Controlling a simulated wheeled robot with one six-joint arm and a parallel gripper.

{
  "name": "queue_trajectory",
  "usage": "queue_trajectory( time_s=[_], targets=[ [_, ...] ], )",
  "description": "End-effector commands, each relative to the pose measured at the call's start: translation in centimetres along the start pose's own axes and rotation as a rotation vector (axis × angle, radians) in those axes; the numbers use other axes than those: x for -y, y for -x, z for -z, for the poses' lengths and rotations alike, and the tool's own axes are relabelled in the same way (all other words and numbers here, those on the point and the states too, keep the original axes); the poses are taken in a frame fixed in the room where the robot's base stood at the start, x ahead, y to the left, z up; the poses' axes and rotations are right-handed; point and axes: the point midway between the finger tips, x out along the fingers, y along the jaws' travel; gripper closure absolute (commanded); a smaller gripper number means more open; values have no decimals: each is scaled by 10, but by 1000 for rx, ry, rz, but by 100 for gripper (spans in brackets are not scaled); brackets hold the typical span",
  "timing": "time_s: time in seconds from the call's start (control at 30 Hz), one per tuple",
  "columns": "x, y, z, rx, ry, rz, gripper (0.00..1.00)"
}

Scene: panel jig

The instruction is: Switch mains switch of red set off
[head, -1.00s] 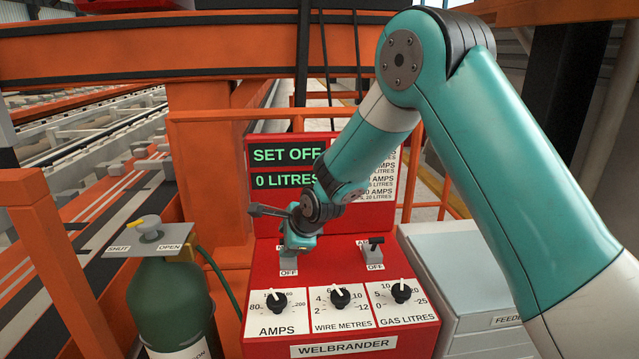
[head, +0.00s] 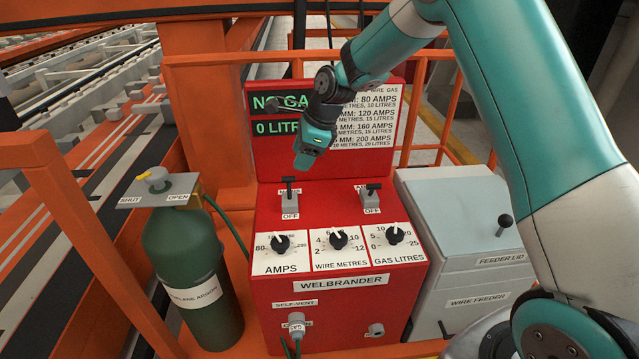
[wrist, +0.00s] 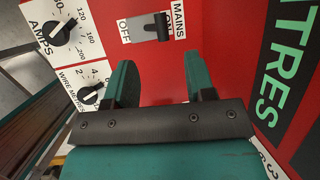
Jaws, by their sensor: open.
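The red set (head: 345,278) stands in front of me, marked WELBRANDER. Its mains switch (head: 289,197) is the left of two switches on the sloped panel. Its dark lever stands up, away from the OFF label. In the wrist view the lever of the mains switch (wrist: 158,28) lies toward the ON and MAINS side, away from OFF. The display (head: 277,115) is partly hidden by my arm and reads "NO GA…" and "0 LITR…". My gripper (head: 304,164) is open and empty, above and behind the mains switch and apart from it; the wrist view shows both fingers (wrist: 156,82) spread.
A second switch (head: 371,197) sits to the right. Dials for amps (head: 281,244), wire metres (head: 338,239) and gas litres (head: 395,234) lie below. A green gas bottle (head: 195,275) stands left, a grey wire feeder (head: 470,260) right. Orange rails (head: 300,58) run behind.

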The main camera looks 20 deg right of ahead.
Motion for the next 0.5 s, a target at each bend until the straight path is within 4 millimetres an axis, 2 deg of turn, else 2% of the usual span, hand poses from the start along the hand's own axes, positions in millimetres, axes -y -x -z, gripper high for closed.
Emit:
queue_trajectory(
  time_s=[0.4, 0.5],
  targets=[
    [0, 89, 0, 1, 1, 5, 50],
    [-21, 94, -12, 3, 141, -15, 50]
  ],
)
